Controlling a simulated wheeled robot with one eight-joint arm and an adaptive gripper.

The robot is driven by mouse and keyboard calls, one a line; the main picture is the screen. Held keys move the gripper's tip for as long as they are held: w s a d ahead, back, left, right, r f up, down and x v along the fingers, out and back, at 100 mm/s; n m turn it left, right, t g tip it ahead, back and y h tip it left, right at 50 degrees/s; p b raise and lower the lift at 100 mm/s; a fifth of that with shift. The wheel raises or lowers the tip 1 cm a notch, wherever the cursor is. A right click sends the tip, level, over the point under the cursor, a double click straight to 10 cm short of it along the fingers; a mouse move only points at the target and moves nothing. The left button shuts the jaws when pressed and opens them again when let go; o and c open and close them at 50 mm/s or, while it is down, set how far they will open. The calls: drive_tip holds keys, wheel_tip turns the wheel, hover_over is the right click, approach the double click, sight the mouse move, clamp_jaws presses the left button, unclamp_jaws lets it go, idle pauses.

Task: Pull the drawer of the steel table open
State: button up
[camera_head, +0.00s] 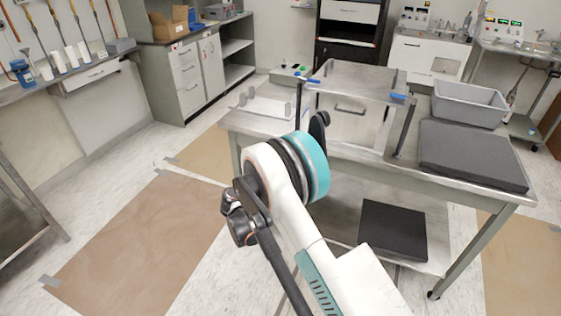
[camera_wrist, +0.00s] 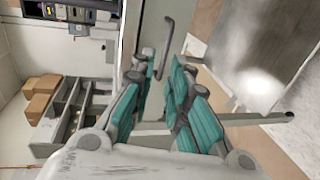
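The steel table (camera_head: 455,168) stands right of centre in the head view, with a flat top and a lower shelf. In the wrist view, whose picture is turned on its side, a curved bar handle (camera_wrist: 165,48) sits by the table's edge, on what looks like the drawer front. My gripper (camera_wrist: 158,78) has its two teal-padded fingers spread apart. The handle is just beyond the fingertips, roughly in line with the gap, and nothing is held.
On the tabletop are a grey bin (camera_head: 468,103), a dark pad (camera_head: 472,155) and a box-like metal enclosure (camera_head: 352,80) with its own handle. Another dark pad (camera_head: 392,231) lies on the lower shelf. Open floor (camera_head: 130,230) lies left of the table.

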drive_tip(key=b+x, duration=0.1)
drive_tip(key=x, duration=0.3)
drive_tip(key=b+x, duration=0.2)
drive_tip(key=x, duration=0.3)
drive_tip(key=f+b+x, duration=0.1)
drive_tip(key=x, duration=0.3)
drive_tip(key=shift+w+a+f, duration=0.15)
clamp_jaws()
